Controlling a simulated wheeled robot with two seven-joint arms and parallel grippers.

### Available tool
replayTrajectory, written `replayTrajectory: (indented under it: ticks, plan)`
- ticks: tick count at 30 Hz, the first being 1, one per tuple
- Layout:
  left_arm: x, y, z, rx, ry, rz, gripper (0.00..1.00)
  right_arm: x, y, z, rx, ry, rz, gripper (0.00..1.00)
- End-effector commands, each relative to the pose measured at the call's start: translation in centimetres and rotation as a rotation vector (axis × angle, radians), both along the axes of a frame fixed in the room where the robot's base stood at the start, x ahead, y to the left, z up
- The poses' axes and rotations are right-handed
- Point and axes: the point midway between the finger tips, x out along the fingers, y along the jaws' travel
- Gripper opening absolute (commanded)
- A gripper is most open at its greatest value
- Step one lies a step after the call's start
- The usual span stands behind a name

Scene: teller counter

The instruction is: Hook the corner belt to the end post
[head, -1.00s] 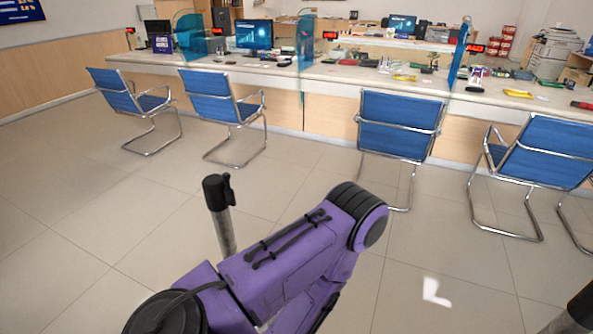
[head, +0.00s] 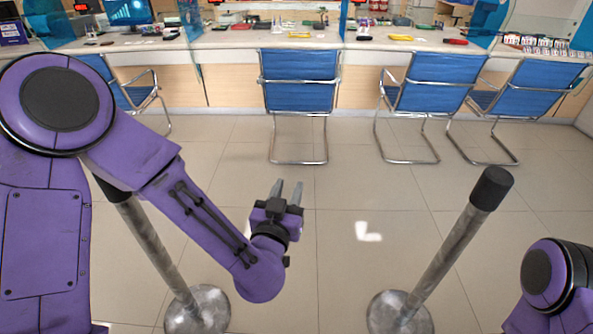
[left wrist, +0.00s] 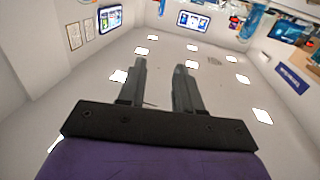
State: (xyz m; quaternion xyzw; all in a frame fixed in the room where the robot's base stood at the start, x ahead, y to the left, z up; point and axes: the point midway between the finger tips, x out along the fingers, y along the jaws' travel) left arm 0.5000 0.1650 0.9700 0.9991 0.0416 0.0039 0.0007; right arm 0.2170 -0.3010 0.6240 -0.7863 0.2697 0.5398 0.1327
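Two steel stanchion posts with black tops and round bases stand on the tiled floor. The left post (head: 152,245) is upper-hidden behind my left arm, so its head barely shows. The right post (head: 450,245) shows whole, with its black head (head: 491,188) bare on the visible side. No stretched belt shows between them, and I cannot tell which is the end post. My left gripper (head: 288,188) is between the two posts, fingers apart and empty. In the left wrist view its two fingers (left wrist: 160,68) point at the ceiling with a gap between them. My right gripper is out of view.
Blue chairs (head: 300,82) with chrome frames stand in a row before the long teller counter (head: 240,40). Clear glass and blue dividers stand on the counter. The floor (head: 350,190) between the posts and the chairs is clear.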

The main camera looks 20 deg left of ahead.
Motion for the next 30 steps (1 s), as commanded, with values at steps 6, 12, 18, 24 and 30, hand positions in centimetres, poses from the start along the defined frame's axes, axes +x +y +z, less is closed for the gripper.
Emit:
replayTrajectory:
  ticks: [6, 12, 18, 24, 30]
  plan:
    - [5.0, 0.5, 0.3, -0.002, 0.004, 0.004, 0.34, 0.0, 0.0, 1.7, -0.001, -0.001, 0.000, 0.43]
    - [7.9, 0.7, 0.1, 0.000, 0.005, 0.002, 0.34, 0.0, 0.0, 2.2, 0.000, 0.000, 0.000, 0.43]
    - [8.5, 0.8, -0.1, 0.001, 0.005, 0.001, 0.34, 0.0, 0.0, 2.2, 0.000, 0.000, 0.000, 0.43]
    - [8.4, 0.8, -0.1, 0.001, 0.005, 0.001, 0.08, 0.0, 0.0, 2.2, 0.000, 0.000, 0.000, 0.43]
    - [8.4, 0.8, -0.1, 0.001, 0.005, 0.000, 0.00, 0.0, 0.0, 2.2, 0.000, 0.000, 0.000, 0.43]
